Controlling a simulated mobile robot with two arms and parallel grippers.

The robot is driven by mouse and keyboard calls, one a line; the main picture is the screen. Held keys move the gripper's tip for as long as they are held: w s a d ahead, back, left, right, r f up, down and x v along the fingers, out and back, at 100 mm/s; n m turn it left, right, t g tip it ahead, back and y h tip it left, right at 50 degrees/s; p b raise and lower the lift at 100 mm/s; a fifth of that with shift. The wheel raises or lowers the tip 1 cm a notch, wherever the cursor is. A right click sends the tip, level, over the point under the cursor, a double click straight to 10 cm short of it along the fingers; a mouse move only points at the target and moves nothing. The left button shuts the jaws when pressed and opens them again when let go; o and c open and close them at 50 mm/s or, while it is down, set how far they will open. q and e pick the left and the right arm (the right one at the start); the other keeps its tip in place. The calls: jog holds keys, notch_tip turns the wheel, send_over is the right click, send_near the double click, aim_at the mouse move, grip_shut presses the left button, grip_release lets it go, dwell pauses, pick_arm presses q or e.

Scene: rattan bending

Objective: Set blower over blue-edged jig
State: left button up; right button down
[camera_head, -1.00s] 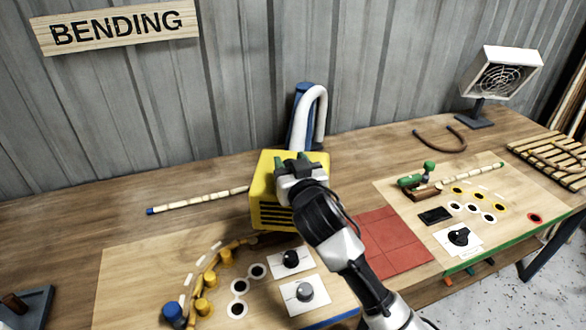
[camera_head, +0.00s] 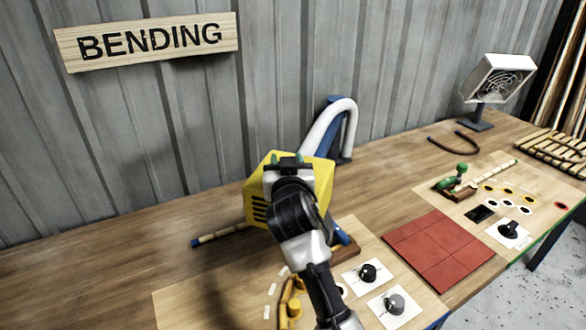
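The blower is a yellow box (camera_head: 262,182) with dark vents, in the middle of the head view. My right gripper (camera_head: 289,161) is at its top, its green-tipped fingers either side of a dark handle, apparently shut on it. A white hose (camera_head: 322,133) shows behind it, by a blue upright (camera_head: 347,135). The blue-edged jig (camera_head: 180,305) is the pale board at the bottom; its blue edge (camera_head: 437,322) shows at lower right. A yellow peg (camera_head: 294,307) on it shows beside my arm. The blower and arm hide much of the jig, and the blower's height above it is unclear.
A red tiled mat (camera_head: 445,250) lies right of the jig. Beyond it is a green-edged board (camera_head: 550,222) with a green-handled tool (camera_head: 455,177). A blue-tipped cane (camera_head: 222,235) lies left of the blower. A white heater (camera_head: 497,80) stands at back right.

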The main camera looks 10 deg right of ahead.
jog(key=shift+w+a, duration=0.15)
jog(key=shift+a, duration=0.05)
jog(key=shift+d, duration=0.15)
jog(key=shift+r, duration=0.1)
jog(key=c, duration=0.7)
grip_release()
